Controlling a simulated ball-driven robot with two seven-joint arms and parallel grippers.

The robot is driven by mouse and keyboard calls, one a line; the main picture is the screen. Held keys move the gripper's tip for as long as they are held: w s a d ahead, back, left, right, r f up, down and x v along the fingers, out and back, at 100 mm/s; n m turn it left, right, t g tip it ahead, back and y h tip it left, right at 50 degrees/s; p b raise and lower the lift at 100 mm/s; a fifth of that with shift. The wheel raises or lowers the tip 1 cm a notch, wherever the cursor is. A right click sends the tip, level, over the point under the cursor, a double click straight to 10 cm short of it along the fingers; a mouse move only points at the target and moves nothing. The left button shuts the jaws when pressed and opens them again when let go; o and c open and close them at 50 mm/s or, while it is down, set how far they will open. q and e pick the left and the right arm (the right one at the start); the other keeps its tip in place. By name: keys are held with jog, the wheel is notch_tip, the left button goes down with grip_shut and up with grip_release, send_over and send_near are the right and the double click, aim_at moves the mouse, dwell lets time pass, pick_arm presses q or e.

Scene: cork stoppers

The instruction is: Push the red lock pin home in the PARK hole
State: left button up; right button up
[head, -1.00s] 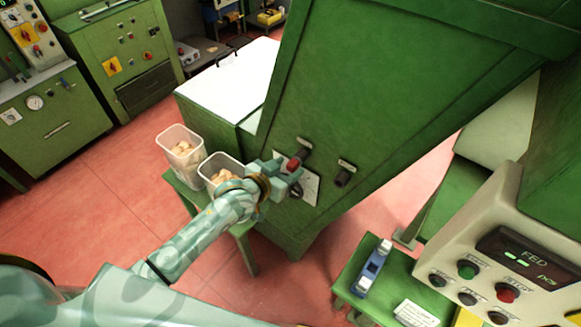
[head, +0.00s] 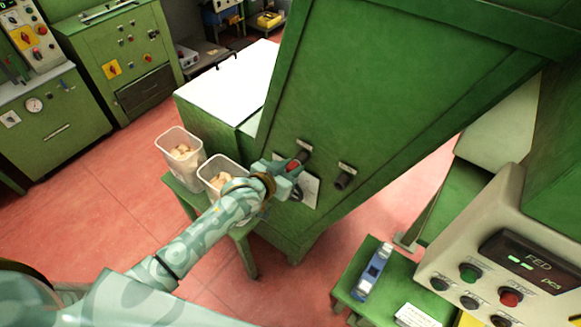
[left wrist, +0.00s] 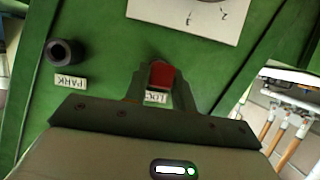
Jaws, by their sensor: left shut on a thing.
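The red lock pin (head: 293,166) is at the dark LOCK socket (head: 304,155) on the sloping green machine panel. In the left wrist view its red end (left wrist: 162,75) is between my fingers, just above the LOCK label (left wrist: 156,97). My left gripper (head: 287,173) is shut on the pin. How deep the pin sits in the socket is hidden. The PARK hole is a dark, empty-looking round socket (left wrist: 64,52) at the left of the wrist view, by its PARK label (left wrist: 70,82). In the head view this socket (head: 343,181) is right of my gripper. My right gripper is out of view.
Two clear bins (head: 181,155) of corks stand on a green stand left of my gripper. A white plate (left wrist: 190,15) is fixed beside the sockets.

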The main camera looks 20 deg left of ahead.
pick_arm(q)
jog(key=shift+s+a+p, duration=0.25)
jog(key=shift+s+p, duration=0.3)
jog(key=shift+s, duration=0.1)
jog(key=shift+s+a+p, duration=0.25)
jog(key=shift+s+p, duration=0.25)
jog(key=shift+s, duration=0.25)
jog(key=shift+s+a+p, duration=0.3)
jog(key=shift+s+p, duration=0.15)
jog(key=shift+s, duration=0.3)
jog(key=shift+s+a+p, duration=0.25)
jog(key=shift+s+p, duration=0.25)
jog(key=shift+s, duration=0.25)
jog(key=shift+s, duration=0.1)
jog(key=s+p, duration=0.1)
jog(key=s+a+p, duration=0.1)
jog(key=s, duration=0.1)
jog(key=shift+s+a, duration=0.2)
jog(key=shift+s, duration=0.1)
